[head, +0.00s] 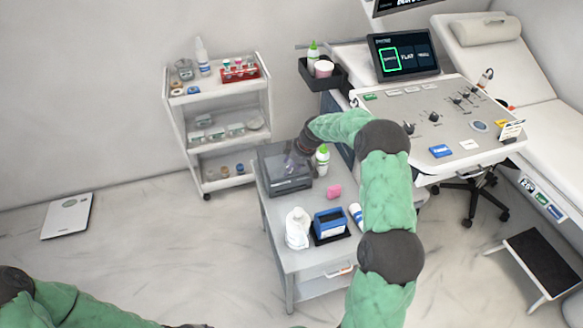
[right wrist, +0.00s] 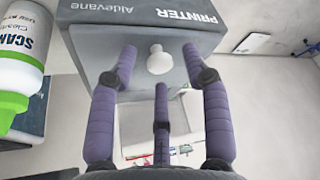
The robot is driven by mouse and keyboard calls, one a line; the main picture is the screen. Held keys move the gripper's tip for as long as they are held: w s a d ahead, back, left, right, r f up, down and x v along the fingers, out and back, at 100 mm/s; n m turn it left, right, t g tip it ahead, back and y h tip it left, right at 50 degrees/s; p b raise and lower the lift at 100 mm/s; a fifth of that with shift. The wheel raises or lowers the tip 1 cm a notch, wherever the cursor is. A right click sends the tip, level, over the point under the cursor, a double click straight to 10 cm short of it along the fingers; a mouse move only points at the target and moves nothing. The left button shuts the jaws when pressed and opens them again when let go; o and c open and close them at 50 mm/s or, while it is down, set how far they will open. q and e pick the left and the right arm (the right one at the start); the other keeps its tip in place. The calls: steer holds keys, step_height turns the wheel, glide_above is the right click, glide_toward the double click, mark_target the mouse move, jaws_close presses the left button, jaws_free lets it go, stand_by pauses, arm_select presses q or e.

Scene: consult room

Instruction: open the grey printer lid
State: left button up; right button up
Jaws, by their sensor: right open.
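The grey printer (head: 287,183) stands at the back left of the small grey table, and its lid looks shut. In the right wrist view the printer (right wrist: 95,50) fills the upper middle, with upside-down lettering and a white knob (right wrist: 158,60) on its grey face. My right gripper (right wrist: 159,68) is open, with its purple fingers spread around the knob and no clear contact. In the head view my right gripper (head: 291,160) is at the printer and hard to make out against it. My left arm enters at the bottom left; its gripper is out of view.
A green-capped bottle (head: 322,160) stands close to the printer's right side, near my right arm. A white shelf cart (head: 222,147) stands behind left.

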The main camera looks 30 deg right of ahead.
jaws_close()
stand_by(0.3)
